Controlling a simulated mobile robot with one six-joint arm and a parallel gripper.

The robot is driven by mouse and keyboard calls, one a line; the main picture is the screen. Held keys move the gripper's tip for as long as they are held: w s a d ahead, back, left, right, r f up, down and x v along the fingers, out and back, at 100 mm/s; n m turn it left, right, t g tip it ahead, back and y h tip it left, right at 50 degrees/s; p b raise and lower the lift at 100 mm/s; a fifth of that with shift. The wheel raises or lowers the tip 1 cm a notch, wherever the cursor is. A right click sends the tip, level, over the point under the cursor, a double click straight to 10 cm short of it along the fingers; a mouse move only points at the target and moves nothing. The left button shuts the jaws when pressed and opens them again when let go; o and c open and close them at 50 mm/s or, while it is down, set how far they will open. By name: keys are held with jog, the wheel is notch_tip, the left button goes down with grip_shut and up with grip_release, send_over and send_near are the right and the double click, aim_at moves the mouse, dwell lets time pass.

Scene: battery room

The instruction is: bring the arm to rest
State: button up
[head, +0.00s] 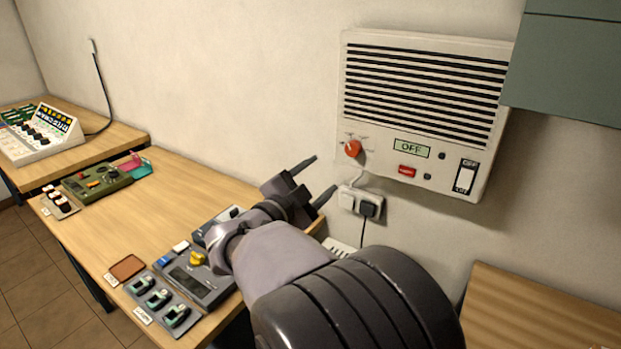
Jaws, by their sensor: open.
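My gripper (318,177) is in the middle of the head view, at the end of my arm, which reaches in from the bottom. Its two fingers are spread apart and nothing is between them. It is in front of the wall, left of and below the white wall unit (425,60) with its black slats. The unit has a red knob (352,148), a display reading OFF (411,148) and a rocker switch (465,177). My arm hides part of the table and the lower wall.
Below my gripper is a wooden table (120,235) with a grey device (195,282), a green device (96,183) and small items. A socket with plugs (362,202) is on the wall right of the gripper. A grey-green cabinet (565,65) hangs at upper right; another wooden surface (540,310) is at lower right.

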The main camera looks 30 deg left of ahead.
jog(key=s, duration=0.3)
jog(key=shift+s+a, duration=0.1)
jog(key=shift+s, duration=0.1)
jog(key=w+d+r+n+g+y, duration=0.1)
jog(key=w+d+r+y, duration=0.1)
jog(key=w+d+r, duration=0.3)
jog(key=w+d+r+n+g+y, duration=0.1)
jog(key=d+r+y, duration=0.15)
jog(key=d, duration=0.35)
jog(key=s+d+r+n+g+y, duration=0.2)
jog(key=s+d, duration=0.1)
jog(key=d, duration=0.5)
jog(key=s+d+f+g+h, duration=0.1)
jog(key=s+d+f+g, duration=0.1)
jog(key=s+d+f, duration=0.3)
jog(key=s+d+f+n+g+h, duration=0.1)
jog(key=s+d+f+g, duration=0.2)
jog(key=s, duration=1)
jog(key=s+d+f+n+g+h, duration=0.1)
jog(key=s+d+f+g, duration=0.2)
jog(key=s+d+f, duration=0.4)
jog(key=s+d, duration=0.2)
jog(key=d, duration=0.3)
